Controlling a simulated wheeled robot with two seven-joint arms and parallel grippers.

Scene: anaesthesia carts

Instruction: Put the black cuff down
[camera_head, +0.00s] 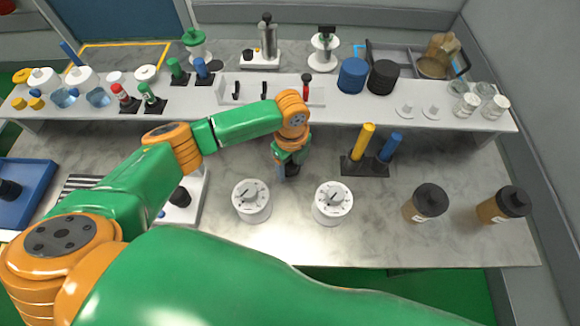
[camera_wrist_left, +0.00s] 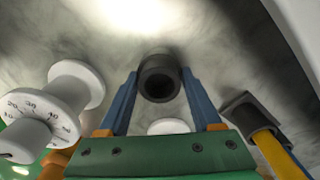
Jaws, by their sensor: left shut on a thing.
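The black cuff (camera_wrist_left: 160,78) is a short, hollow dark cylinder between the two blue fingers of my left gripper in the left wrist view. In the head view, my left gripper (camera_head: 286,170) points down at the counter in front of the raised shelf, shut on the cuff (camera_head: 293,168), which is partly hidden by the fingers. The cuff is close to the grey counter (camera_head: 320,145); I cannot tell whether it touches. My right gripper is not in view.
Two white dials (camera_head: 252,200) (camera_head: 333,203) stand in front of the gripper. A black holder (camera_head: 365,168) with yellow and blue handles is to its right. Brown bottles with black lids (camera_head: 428,202) stand further right. The shelf (camera_head: 430,112) behind is crowded.

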